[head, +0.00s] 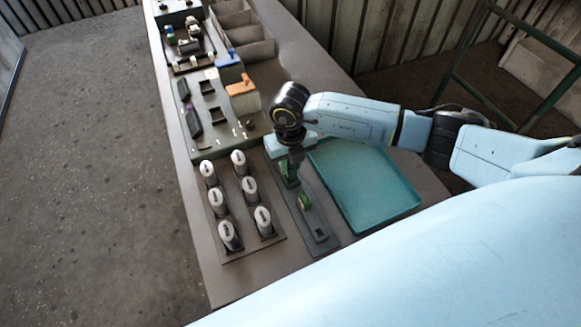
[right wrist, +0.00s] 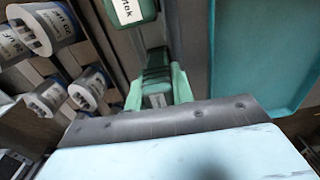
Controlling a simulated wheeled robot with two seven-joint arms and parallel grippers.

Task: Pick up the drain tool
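My right gripper (head: 289,172) points down over the dark long holder (head: 320,236) on the table. Its pale green fingers (right wrist: 159,94) stand on either side of a dark green tool (right wrist: 157,72) with a small pale label I cannot read. Whether the fingers press on it or only flank it, I cannot tell. Which of the two is the drain tool is not clear. My left gripper is out of view.
An empty teal tray (head: 385,197) lies close to the right of the holder. A brown rack (head: 240,222) with several white-topped cylinders stands close to the left. Behind are a grey panel with an orange-topped box (head: 243,96) and a blue-topped box (head: 229,66).

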